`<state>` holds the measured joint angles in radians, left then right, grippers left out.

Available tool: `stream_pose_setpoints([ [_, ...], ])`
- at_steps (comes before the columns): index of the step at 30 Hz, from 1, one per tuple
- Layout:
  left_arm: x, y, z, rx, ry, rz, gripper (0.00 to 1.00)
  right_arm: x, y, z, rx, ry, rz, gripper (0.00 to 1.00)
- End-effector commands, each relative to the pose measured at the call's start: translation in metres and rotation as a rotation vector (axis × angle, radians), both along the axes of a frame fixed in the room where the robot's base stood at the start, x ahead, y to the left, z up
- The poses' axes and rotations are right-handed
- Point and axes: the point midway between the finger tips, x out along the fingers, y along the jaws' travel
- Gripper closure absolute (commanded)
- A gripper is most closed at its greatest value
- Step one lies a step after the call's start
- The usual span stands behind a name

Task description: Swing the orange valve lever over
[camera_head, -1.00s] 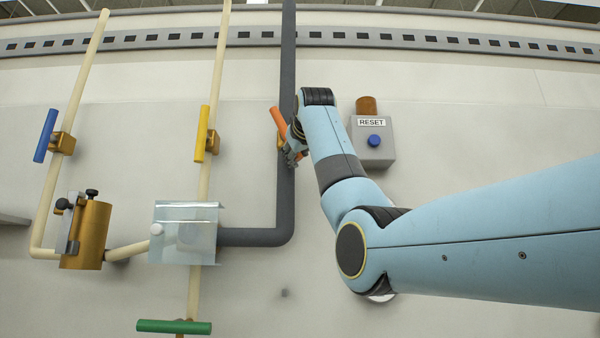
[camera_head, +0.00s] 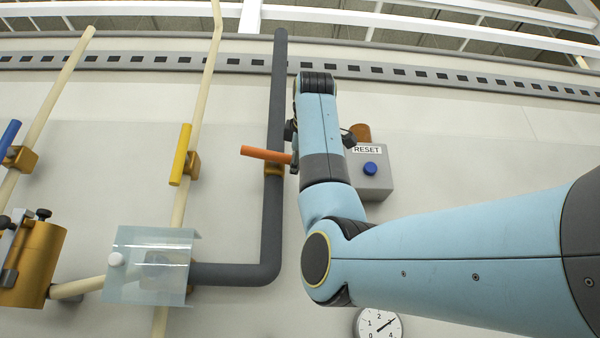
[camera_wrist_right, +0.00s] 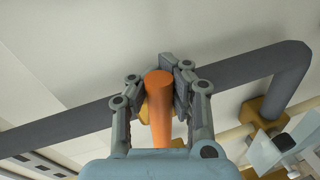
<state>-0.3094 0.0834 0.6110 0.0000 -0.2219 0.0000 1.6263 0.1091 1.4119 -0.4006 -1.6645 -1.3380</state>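The orange valve lever (camera_head: 263,153) points left, nearly level, from its brass valve body (camera_head: 274,169) on the dark grey pipe (camera_head: 272,215). My right gripper (camera_wrist_right: 161,92) is at the lever, mostly hidden behind my wrist in the head view, with its knuckles spread to both sides. In the right wrist view the orange lever (camera_wrist_right: 159,105) stands between the two fingers. The fingers look apart, with a small gap beside the lever; any contact is hard to see. My left gripper is not in view.
A grey RESET box (camera_head: 371,180) with a blue button is just right of my wrist. A yellow lever (camera_head: 180,153) and a clear cover (camera_head: 150,265) are to the left. A gauge (camera_head: 378,324) sits below my arm.

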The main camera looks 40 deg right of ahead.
Motion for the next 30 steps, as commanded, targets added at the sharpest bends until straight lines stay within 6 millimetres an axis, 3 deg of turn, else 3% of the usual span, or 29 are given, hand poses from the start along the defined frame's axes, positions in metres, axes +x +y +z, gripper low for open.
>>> stream_pose_setpoints([
  [1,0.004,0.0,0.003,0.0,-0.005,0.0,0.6,-0.001,0.005,0.008,-0.026,0.003,0.012,1.0],
  [9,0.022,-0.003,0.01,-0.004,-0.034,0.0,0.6,-0.001,0.005,0.014,-0.136,0.073,0.014,1.0],
  [29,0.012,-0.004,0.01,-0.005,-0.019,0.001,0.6,0.0,0.005,0.012,-0.178,0.108,0.015,1.0],
  [30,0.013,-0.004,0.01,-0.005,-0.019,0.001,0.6,0.0,0.005,0.012,-0.178,0.109,0.015,0.91],
])
